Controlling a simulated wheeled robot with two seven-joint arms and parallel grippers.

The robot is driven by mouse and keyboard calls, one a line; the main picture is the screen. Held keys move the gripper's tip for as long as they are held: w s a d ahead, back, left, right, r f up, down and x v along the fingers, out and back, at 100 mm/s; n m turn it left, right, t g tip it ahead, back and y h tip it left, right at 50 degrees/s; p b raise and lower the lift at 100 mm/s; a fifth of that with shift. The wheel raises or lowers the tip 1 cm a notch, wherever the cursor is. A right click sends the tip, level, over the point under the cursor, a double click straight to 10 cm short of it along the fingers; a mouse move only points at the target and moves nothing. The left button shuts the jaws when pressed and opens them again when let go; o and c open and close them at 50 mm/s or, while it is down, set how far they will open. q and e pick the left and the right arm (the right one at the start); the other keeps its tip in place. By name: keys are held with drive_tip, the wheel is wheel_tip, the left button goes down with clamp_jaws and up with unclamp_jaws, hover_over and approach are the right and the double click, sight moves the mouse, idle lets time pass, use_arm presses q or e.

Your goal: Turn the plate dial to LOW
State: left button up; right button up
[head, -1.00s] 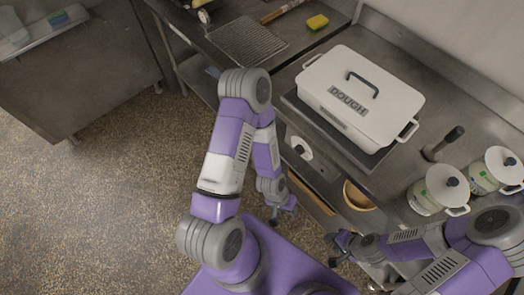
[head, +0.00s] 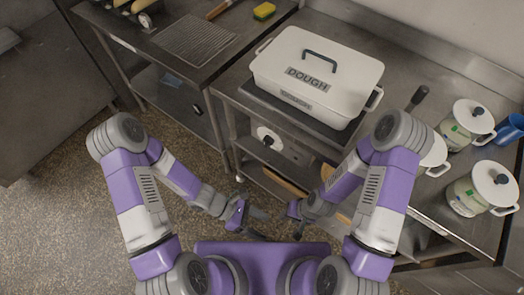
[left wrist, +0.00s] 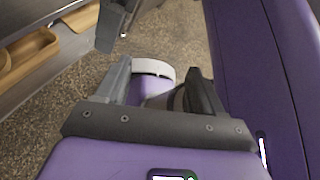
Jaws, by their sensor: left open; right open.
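The plate dial (head: 268,138) is a dark knob on a round white face, on the front of the counter below the dough box. Its pointer and markings are too small to read. The dark plate (head: 262,96) lies under the white lidded dough box (head: 350,85). My left gripper (head: 264,225) is open and empty, low in front of the counter and below the dial, apart from it. Its open fingers also show in the left wrist view (left wrist: 163,88). My right gripper (head: 304,225) is open beside it, also clear of the dial.
White lidded pots (head: 482,188) stand on the counter at the right, near a blue cup (head: 510,129). A side table at upper left holds a wire rack (head: 195,40) and a yellow sponge (head: 264,11). Wooden items sit on the shelf below. The speckled floor (head: 75,215) is open at left.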

use_arm(q)
drive_tip(key=w+d+r+n+t+h+b, duration=0.1)
drive_tip(key=w+d+n+t+h+b, duration=0.1)
drive_tip(key=w+n+t+h, duration=0.45)
drive_tip(key=n+t+y+b, duration=0.3)
drive_tip(key=n+t+y, duration=0.3)
drive_tip(key=n+t, duration=0.6)
approach(267, 142)
drive_tip(key=w+n+g, duration=0.1)
drive_tip(key=w+g, duration=0.1)
drive_tip(key=b+x, duration=0.2)
drive_tip(key=x, duration=0.5)
drive_tip(key=shift+s+f+t, duration=0.1)
drive_tip(key=shift+t, duration=0.15)
drive_tip(key=c, duration=1)
drive_tip(key=shift+c, duration=0.2)
